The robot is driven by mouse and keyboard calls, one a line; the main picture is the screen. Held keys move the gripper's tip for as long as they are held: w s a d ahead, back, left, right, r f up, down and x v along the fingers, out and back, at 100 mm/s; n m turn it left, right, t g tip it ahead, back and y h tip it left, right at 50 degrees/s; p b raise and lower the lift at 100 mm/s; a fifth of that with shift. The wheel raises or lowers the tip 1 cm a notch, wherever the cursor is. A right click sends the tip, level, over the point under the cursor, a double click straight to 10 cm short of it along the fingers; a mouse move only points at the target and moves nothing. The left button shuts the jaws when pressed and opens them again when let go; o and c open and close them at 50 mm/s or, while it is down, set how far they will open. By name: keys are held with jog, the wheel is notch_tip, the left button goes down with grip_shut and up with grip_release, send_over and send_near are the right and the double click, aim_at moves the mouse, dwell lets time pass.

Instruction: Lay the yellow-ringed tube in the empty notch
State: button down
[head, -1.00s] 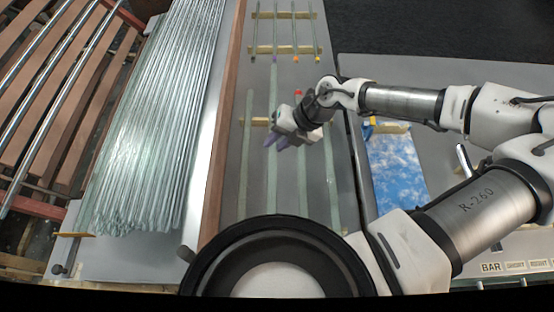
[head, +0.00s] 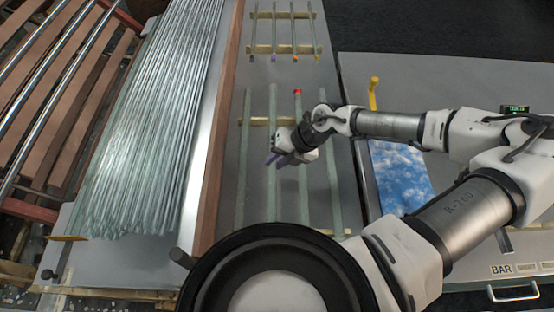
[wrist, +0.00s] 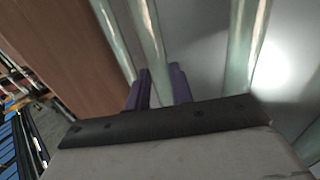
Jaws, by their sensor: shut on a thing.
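My gripper (head: 273,159), with purple fingers, is over the near rack and shut on a long pale glass tube (head: 273,115). In the wrist view this tube (wrist: 150,35) runs between the two fingers (wrist: 160,88). No ring shows on the held tube, so I cannot confirm its colour. Other tubes lie beside it: one at the left (head: 243,150), one with a red end (head: 298,93), and one at the right (head: 334,195). The rack's wooden notched bar (head: 250,122) is partly covered by tubes. I cannot make out the empty notch.
A far rack (head: 285,48) holds several tubes with coloured near ends. A brown wooden ledge (head: 215,150) borders the left side, with a big stack of glass tubes (head: 150,120) beyond it. A blue cloud-patterned panel (head: 398,178) lies at the right.

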jog(key=shift+f+b, duration=0.5)
jog(key=shift+f, duration=0.1)
jog(key=c, duration=1.2)
grip_release()
jog(key=shift+r, duration=0.1)
jog(key=shift+r+p, duration=0.3)
jog(key=shift+p, duration=0.1)
jog(key=b+v, duration=0.1)
jog(key=v, duration=1.1)
jog(key=shift+r+b, duration=0.3)
jog(key=shift+b, duration=0.05)
